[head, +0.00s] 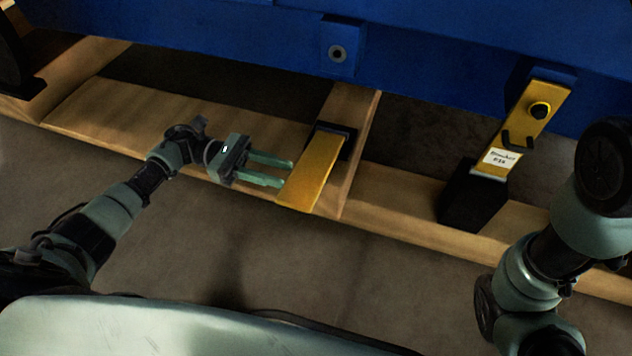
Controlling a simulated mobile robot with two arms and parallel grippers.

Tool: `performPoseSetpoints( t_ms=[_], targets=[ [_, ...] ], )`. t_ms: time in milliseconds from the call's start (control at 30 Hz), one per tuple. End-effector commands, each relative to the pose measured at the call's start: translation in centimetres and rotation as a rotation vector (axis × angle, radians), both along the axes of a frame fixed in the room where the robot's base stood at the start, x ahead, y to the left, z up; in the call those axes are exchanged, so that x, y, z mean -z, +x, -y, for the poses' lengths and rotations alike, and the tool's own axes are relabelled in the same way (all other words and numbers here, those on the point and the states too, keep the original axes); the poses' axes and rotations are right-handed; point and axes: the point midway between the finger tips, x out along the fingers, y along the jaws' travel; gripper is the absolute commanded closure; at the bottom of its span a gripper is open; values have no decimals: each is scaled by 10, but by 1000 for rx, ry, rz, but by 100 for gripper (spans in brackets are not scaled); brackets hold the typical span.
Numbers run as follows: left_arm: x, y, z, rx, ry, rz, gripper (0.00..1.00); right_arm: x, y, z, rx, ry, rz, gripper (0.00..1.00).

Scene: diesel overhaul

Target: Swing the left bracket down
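The left bracket, a yellow bar (312,175), is at the middle of the head view. Its near end juts over the timber toward me, and a black block (345,143) shows at its far end. My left gripper (286,173) is open and empty, its two fingers apart and pointing at the bar's left edge. I cannot tell whether the fingertips touch it. A second yellow bracket (525,120) is at the right, with a black knob, a handle and a white label. It runs from the blue body down to a black foot (473,196). My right gripper is out of view.
The blue body (220,32) spans the back, with a small block carrying a round fitting (337,53) above the left bracket. Timber beams (400,200) lie beneath. Bare floor (330,260) is in front. My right arm fills the right edge.

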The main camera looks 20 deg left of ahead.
Motion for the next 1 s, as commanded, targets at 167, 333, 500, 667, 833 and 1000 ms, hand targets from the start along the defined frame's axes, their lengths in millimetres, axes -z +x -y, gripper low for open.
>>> performPoseSetpoints(
  t_ms=[167,333,500,667,833,1000],
  targets=[
    [4,0,10,0,-1,0,68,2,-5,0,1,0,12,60],
    [4,-2,37,1,-3,0,68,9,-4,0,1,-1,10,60],
    [5,-2,63,1,-3,-2,68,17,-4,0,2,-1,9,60],
    [4,-2,76,-2,-2,-3,68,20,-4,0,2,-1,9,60],
    [2,-2,78,-3,-2,-3,68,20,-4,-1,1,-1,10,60],
    [2,-2,78,-3,-2,-3,79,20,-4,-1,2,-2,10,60]
  ],
)
